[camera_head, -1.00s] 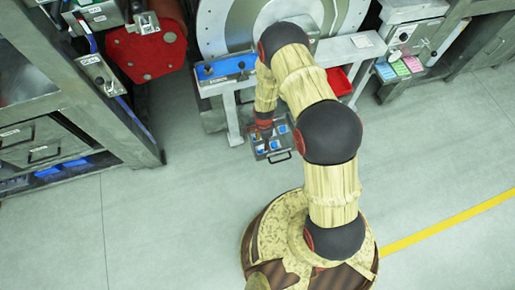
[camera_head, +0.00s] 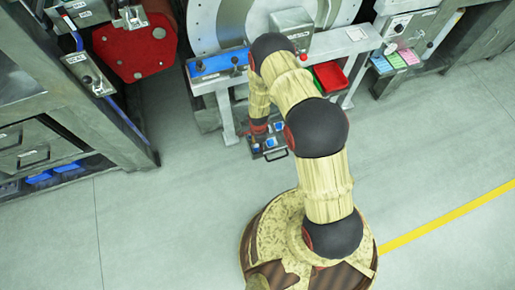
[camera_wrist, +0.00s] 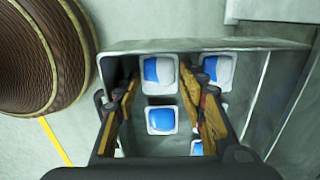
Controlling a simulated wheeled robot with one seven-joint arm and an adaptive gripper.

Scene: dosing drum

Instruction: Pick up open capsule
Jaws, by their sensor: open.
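Several square capsules, white with blue inside, sit in a grey metal tray (camera_wrist: 250,44). One capsule (camera_wrist: 160,73) lies between my fingertips in the wrist view, and another capsule (camera_wrist: 161,120) is nearer the palm between the fingers. More capsules show at the right (camera_wrist: 215,70) and lower right (camera_wrist: 197,147), partly hidden by my fingers. I cannot tell which capsule is the open one. My gripper (camera_wrist: 160,84) is open, its fingers spread to either side of the middle column. In the head view the tray (camera_head: 282,154) is below my gripper (camera_head: 257,138), largely covered by it.
A large drum with a blue panel (camera_head: 218,64) stands behind the tray. A red bin (camera_head: 330,76) and a shelf with coloured boxes (camera_head: 393,60) are to the right. A metal cabinet (camera_head: 35,150) is at the left. The floor in front is clear.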

